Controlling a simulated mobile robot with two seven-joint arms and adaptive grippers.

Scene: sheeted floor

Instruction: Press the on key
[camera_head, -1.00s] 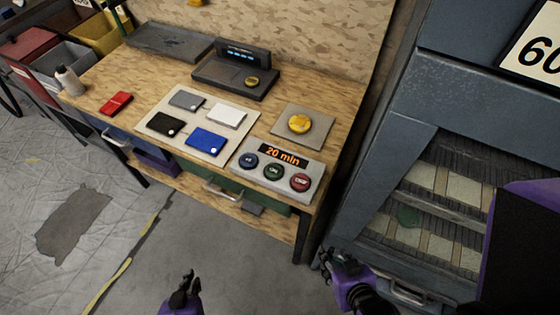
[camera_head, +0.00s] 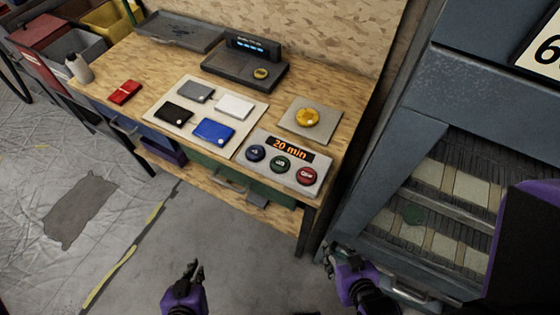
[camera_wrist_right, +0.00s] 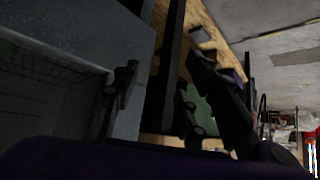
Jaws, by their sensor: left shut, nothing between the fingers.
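The panel's display (camera_head: 288,147) reads "20 min". My left gripper (camera_head: 194,268) is shut and empty, low in front of the bench and apart from the panel. My right gripper (camera_head: 334,252) is by the bench's right front corner, below the panel. Its fingers look apart and empty in the right wrist view (camera_wrist_right: 160,90).
A yellow button (camera_head: 307,117) on a plate is behind the panel. A dark device with a display (camera_head: 245,70) stands behind.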

